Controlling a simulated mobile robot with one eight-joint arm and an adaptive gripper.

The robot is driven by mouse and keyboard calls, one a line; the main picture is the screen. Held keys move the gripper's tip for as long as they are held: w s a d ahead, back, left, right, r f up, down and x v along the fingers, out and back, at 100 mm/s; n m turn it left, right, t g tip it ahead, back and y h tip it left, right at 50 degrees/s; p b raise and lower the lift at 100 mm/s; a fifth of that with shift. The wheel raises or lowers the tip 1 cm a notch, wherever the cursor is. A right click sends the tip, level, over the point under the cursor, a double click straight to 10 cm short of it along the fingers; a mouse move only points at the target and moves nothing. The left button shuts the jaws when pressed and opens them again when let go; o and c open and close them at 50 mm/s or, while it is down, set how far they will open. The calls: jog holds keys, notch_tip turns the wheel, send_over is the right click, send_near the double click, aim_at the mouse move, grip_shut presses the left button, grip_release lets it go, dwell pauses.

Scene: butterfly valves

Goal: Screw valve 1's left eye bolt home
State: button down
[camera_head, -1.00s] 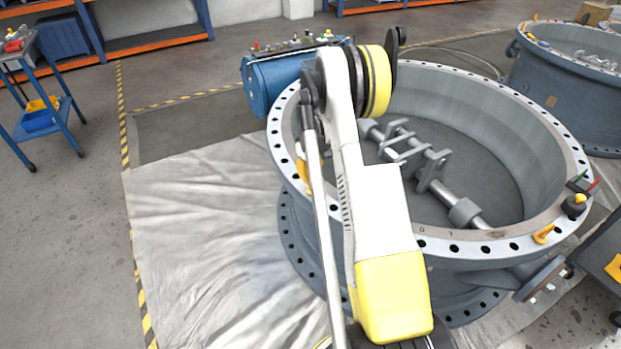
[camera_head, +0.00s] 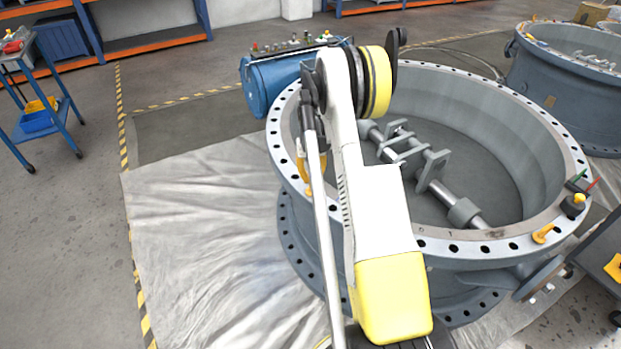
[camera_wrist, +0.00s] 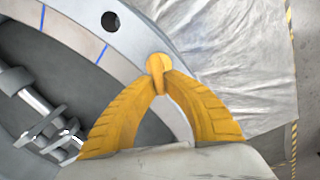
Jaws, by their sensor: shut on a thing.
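The valve (camera_head: 440,245) is a large grey flanged ring with bolt holes round its rim. In the wrist view its pale rim (camera_wrist: 75,35) curves from the upper left to below the gripper. My gripper (camera_wrist: 158,84) has two orange-yellow ribbed fingers whose tips are closed on the rounded head of a yellow eye bolt (camera_wrist: 157,61). The bolt stands at the rim; its shank and thread are hidden, so I cannot tell how deep it sits. In the head view my gripper (camera_head: 304,168) is partly hidden behind my arm at the ring's left side.
A shaft with brackets (camera_head: 428,170) crosses the valve's inside. A blue cylinder (camera_head: 275,82) is behind the left rim. A yellow piece (camera_head: 543,234) and small tools (camera_head: 574,203) lie on the right rim. A second valve (camera_head: 560,95) stands back right. The sheeted floor at left is clear.

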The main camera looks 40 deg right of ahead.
jog(key=m, duration=0.3)
jog(key=shift+s+d+m, duration=0.15)
jog(key=shift+m, duration=0.25)
jog(key=m, duration=0.3)
jog(key=shift+s, duration=0.1)
jog(key=m, duration=0.4)
jog(key=shift+s, duration=0.15)
jog(key=m, duration=0.3)
jog(key=shift+s+m, duration=0.15)
jog(key=shift+m, duration=0.25)
jog(key=m, duration=0.3)
jog(key=shift+s+m, duration=0.15)
jog(key=shift+m, duration=0.15)
jog(key=m, duration=0.3)
jog(key=shift+s+m, duration=0.1)
jog(key=shift+m, duration=0.2)
jog(key=m, duration=0.3)
jog(key=shift+a+m, duration=0.25)
jog(key=shift+m, duration=0.05)
jog(key=shift+s+a+m, duration=0.1)
jog(key=shift+a+m, duration=0.05)
jog(key=shift+m, duration=1.65)
